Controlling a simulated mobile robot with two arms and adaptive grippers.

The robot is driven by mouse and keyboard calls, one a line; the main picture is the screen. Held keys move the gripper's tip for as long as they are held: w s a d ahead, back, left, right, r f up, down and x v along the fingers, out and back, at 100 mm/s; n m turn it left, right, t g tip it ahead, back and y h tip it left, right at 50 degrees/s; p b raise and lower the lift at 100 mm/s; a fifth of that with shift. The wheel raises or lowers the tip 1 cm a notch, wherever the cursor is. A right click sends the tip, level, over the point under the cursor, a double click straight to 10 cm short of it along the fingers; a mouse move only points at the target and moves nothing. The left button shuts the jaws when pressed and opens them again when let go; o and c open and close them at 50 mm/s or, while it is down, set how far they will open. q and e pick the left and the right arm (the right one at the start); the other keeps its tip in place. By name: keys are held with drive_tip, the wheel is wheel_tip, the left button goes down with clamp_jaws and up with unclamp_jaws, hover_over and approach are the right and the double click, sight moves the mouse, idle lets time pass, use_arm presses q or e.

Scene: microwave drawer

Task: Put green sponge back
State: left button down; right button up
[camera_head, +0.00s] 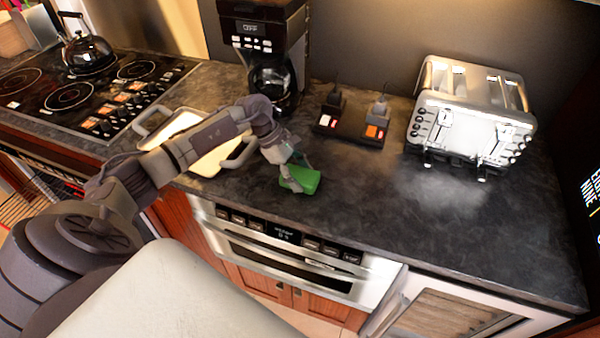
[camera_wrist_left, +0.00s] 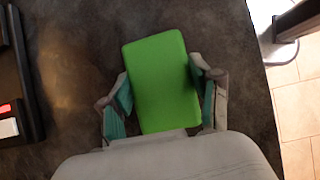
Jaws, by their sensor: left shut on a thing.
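The green sponge (camera_head: 304,178) is a bright green block at the front edge of the dark countertop, right of the white tray. My left gripper (camera_head: 293,176) is shut on it, with one finger on each side. In the left wrist view the sponge (camera_wrist_left: 161,80) sits between the two fingers of my left gripper (camera_wrist_left: 162,95), and the dark counter lies behind it. I cannot tell whether the sponge touches the counter. My right gripper is in neither view.
A white tray with handles (camera_head: 190,126) is behind my left arm. A power strip (camera_head: 349,128), coffee maker (camera_head: 266,45) and metal toaster (camera_head: 470,110) stand behind. A drawer microwave (camera_head: 290,256) is below the counter edge. The counter right of the sponge is clear.

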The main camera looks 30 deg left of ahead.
use_arm(q)
drive_tip(key=shift+f, duration=0.1)
drive_tip(key=c, duration=0.7)
unclamp_jaws()
drive_tip(key=o, duration=0.5)
drive_tip(key=shift+c, duration=0.2)
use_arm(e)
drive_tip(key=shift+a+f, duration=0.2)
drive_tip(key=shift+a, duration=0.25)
use_arm(q)
drive_tip(key=b+v, duration=0.4)
drive_tip(key=v, duration=0.8)
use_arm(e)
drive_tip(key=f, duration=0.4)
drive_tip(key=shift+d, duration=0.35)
